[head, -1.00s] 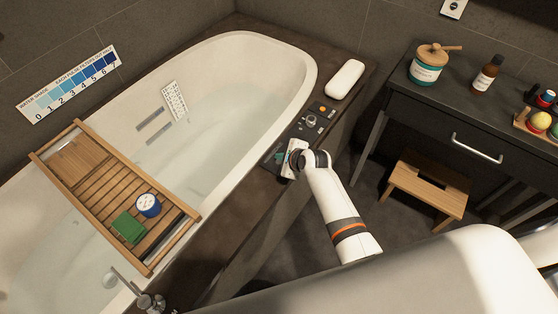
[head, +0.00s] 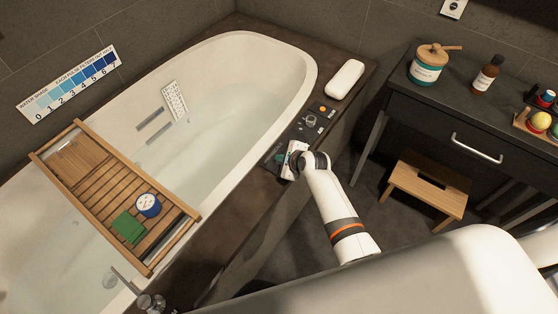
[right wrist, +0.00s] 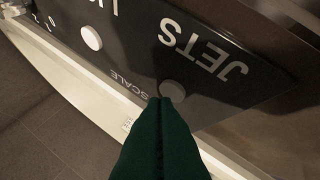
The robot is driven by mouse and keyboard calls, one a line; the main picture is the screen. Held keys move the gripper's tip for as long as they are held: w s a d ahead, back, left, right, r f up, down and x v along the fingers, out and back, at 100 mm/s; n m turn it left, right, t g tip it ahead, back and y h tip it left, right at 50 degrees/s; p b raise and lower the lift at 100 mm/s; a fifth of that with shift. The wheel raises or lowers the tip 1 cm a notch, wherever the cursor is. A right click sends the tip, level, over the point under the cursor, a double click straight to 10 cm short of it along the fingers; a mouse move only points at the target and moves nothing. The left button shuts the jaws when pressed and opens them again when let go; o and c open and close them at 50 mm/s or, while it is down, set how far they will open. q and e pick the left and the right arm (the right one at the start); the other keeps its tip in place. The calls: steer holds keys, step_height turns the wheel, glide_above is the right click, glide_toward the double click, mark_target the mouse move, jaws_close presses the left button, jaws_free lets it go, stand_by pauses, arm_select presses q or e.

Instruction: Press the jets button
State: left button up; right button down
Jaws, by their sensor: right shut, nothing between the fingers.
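In the head view the dark control panel (head: 322,109) lies on the tub's right ledge. My right gripper (head: 279,158) is at the panel's near end, where the wrist hides part of the panel. My left gripper is not in view.
A second pale button (right wrist: 91,38) sits farther left on the panel. The white bathtub (head: 303,58) lies left of the panel, with a wooden tray (head: 92,178) across it. A white cushion-like object (head: 345,79) rests behind the panel. A wooden stool (head: 428,187) stands at right.

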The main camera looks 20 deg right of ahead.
steer(key=shift+f, duration=0.35)
stand_by(0.8)
steer(key=shift+r+p, duration=0.8)
steer(key=shift+p, duration=0.15)
step_height(320, 180, up, 5)
steer(key=p, duration=0.5)
steer(key=shift+p, duration=0.4)
